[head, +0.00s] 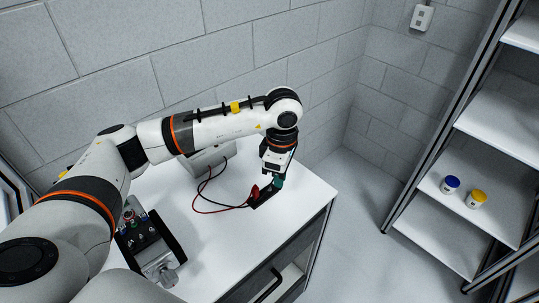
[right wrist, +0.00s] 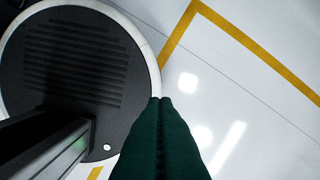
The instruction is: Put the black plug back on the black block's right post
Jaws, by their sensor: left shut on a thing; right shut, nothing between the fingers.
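The black block (head: 263,198) lies on the white table near its right edge in the head view, small and dark. A red plug (head: 254,191) stands at its left part. My left gripper (head: 277,184), with dark green fingers, points down at the block's right end and is shut on the black plug, which the fingers hide. I cannot tell whether the plug touches the right post. My right gripper (right wrist: 160,100) is shut and empty in the right wrist view, over the floor, away from the table.
A red and a black wire (head: 196,207) loop over the white table (head: 225,240) from a grey box (head: 205,158) at the wall. A black-topped device (head: 145,238) stands at the front left. A shelf with a blue-lidded jar (head: 450,185) and a yellow-lidded jar (head: 476,199) is at right.

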